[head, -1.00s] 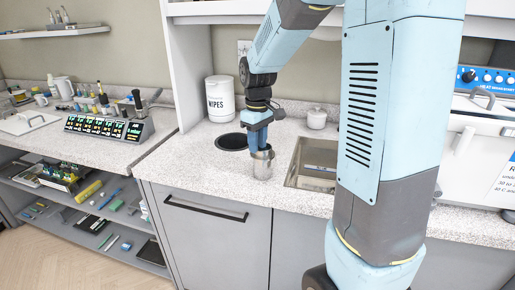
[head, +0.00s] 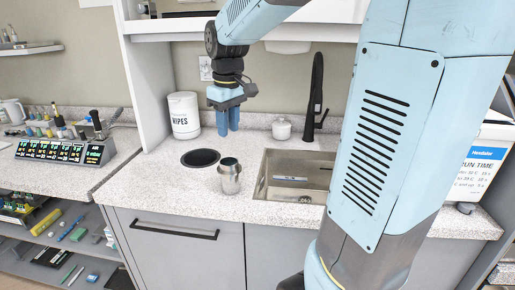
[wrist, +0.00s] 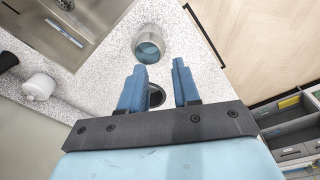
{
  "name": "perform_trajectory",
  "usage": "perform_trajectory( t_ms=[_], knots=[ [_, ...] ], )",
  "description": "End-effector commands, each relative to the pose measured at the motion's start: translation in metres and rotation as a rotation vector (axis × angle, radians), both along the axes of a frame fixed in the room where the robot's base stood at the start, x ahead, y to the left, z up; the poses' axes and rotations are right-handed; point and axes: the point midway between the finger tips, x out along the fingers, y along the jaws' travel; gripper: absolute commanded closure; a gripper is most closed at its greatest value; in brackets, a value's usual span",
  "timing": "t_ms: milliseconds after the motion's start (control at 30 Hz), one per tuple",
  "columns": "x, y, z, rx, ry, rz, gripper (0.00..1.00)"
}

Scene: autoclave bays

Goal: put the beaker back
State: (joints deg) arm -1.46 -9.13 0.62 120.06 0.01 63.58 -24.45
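The beaker (head: 229,178) is a shiny metal cup standing upright on the speckled counter, between a dark round opening (head: 201,158) and the sink. It also shows in the wrist view (wrist: 149,45), just beyond the fingertips, with a bluish-green inside. My gripper (head: 228,130) points down, above and behind the beaker, and does not touch it. In the wrist view its two blue fingers (wrist: 158,72) are apart with nothing between them. The dark opening is partly visible past the gap between the fingers.
The sink (head: 296,178) with a black tap (head: 316,95) is right of the beaker. A white wipes tub (head: 184,115) and a small white lidded pot (head: 282,129) stand at the back. A control box (head: 65,151) with lit displays sits on the left counter.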

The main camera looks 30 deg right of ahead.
Motion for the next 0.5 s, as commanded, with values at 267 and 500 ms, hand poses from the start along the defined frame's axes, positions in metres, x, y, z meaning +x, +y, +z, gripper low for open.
perform_trajectory(
  t_ms=[267,500],
  knots=[
    [-0.061,-0.006,0.015,0.023,-0.125,-0.140,0.68],
    [-0.110,-0.010,0.016,0.056,-0.229,-0.258,0.68]
  ],
)
